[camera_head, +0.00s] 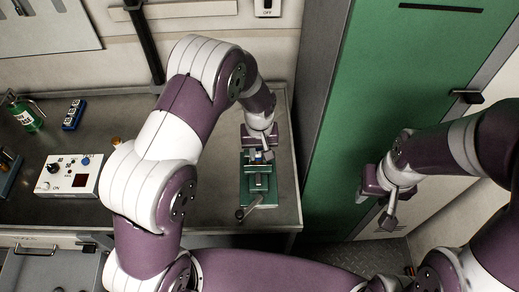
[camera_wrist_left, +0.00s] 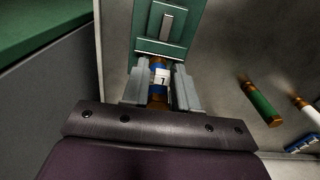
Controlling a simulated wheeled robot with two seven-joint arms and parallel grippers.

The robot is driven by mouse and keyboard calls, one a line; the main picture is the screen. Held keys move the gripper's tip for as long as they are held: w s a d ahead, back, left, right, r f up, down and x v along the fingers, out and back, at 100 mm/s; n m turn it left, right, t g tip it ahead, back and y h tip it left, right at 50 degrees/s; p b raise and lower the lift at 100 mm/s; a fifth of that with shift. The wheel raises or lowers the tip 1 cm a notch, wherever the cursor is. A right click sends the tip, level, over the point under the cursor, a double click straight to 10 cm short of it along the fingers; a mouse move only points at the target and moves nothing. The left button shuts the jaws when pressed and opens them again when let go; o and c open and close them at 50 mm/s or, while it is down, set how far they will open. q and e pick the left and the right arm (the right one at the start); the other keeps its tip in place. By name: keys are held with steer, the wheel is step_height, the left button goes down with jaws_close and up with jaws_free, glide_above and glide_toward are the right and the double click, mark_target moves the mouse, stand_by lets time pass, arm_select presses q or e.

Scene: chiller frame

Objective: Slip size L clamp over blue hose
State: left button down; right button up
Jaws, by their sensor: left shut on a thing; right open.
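My left gripper (camera_head: 260,151) is at the far end of a green vise (camera_head: 258,183) on the bench. In the left wrist view its two grey fingers (camera_wrist_left: 160,80) are shut on a blue piece (camera_wrist_left: 158,66) with copper-coloured ends and a white tag (camera_wrist_left: 162,77) with a dark mark. The piece lies in line with the vise, its upper end close to the vise's edge. I cannot tell whether the tag belongs to a clamp or to the blue hose. My right gripper (camera_head: 377,208) is open and empty, away from the bench, in front of the green cabinet.
A green hose piece (camera_wrist_left: 261,104) and a white one (camera_wrist_left: 307,108) lie on the bench. A blue block with white tags (camera_head: 73,115), a white control box (camera_head: 71,175) and a green canister (camera_head: 26,116) stand at the left. A green cabinet (camera_head: 400,90) stands right of the bench.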

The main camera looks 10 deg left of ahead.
arm_select(q)
steer(key=shift+s, duration=0.15)
steer(key=c, duration=1)
jaws_free()
steer(key=shift+c, duration=0.2)
steer(key=shift+o, duration=1.3)
step_height(320, 180, up, 13)
steer(key=b, duration=0.3)
steer(key=shift+f+b, duration=0.15)
steer(key=shift+b, duration=0.2)
